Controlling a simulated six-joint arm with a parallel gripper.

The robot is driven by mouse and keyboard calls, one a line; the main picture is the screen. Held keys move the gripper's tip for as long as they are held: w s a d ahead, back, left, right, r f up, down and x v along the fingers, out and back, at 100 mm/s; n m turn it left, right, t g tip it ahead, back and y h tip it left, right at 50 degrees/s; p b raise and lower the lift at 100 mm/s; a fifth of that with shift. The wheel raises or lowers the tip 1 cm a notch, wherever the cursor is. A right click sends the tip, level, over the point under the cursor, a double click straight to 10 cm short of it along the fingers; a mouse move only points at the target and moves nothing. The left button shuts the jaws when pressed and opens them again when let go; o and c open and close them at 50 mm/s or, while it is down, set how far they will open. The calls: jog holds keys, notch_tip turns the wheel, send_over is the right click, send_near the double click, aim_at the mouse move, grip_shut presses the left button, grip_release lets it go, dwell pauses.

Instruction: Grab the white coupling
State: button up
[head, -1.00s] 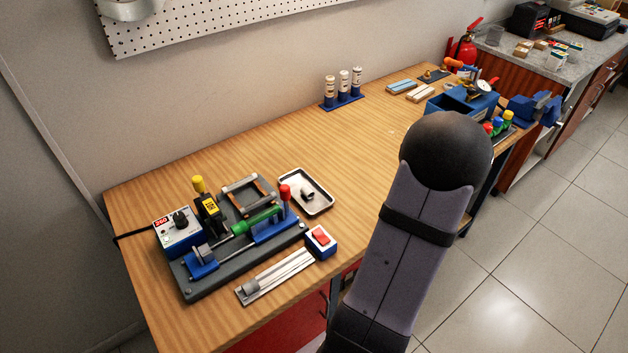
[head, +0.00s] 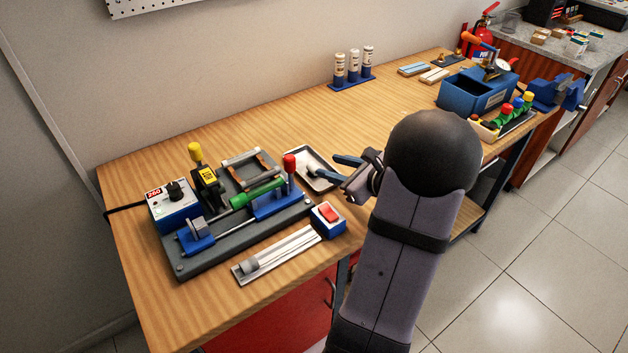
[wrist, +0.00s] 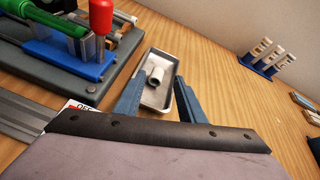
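The white coupling (wrist: 155,75), a short pale tube, lies in a shallow metal tray (wrist: 149,101). The tray also shows in the head view (head: 301,157), where the coupling (head: 314,170) is small beside my fingertips. My gripper (head: 331,167) reaches in over the tray's right side with its blue fingers apart. In the wrist view my gripper (wrist: 160,80) is open, and the coupling appears in the gap between the fingertips, toward the left one. It seems to lie beyond the tips; I cannot tell whether either finger touches it.
Left of the tray stands a fixture with a green handle (head: 256,193) and a red-topped lever (head: 289,166). Three bottles (head: 353,66) stand in a blue rack behind. The middle of the bench is clear.

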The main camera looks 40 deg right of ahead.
aim_at(314, 169)
jog(key=f+m, duration=0.1)
jog(key=s+f+m+h, duration=0.1)
jog(key=f+m, duration=0.1)
jog(key=shift+m+b, duration=0.3)
jog(key=shift+r+p+x, duration=0.1)
jog(key=shift+p+x, duration=0.4)
jog(key=shift+x, duration=1.25)
jog(key=shift+r+p+x, duration=0.15)
jog(key=shift+p+x, duration=0.35)
jog(key=shift+x, duration=1.3)
jog(key=shift+w, duration=0.1)
jog(key=shift+f, duration=0.1)
jog(key=c, duration=0.9)
